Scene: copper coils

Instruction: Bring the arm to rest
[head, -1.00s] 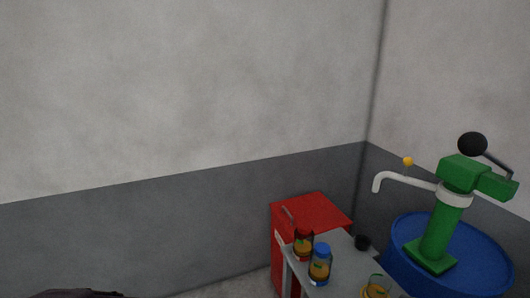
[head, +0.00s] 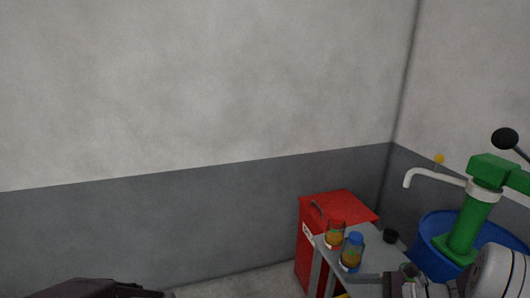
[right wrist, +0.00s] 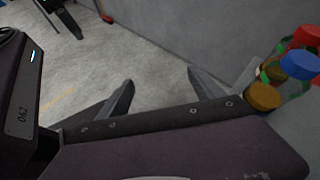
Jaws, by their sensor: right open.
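My right arm (head: 490,275) comes in at the lower right of the head view, low over the small grey table. In the right wrist view my right gripper (right wrist: 160,85) has its two fingers spread apart, with only bare floor between them. It is empty. The jars stand to the right of the fingers in that view, apart from them. My left gripper is in neither view.
A red-capped jar (head: 336,234) and a blue-capped jar (head: 352,252) stand on the grey table (head: 372,258). A red cabinet (head: 310,250), a blue drum (head: 432,245) and a green pump (head: 470,220) stand nearby.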

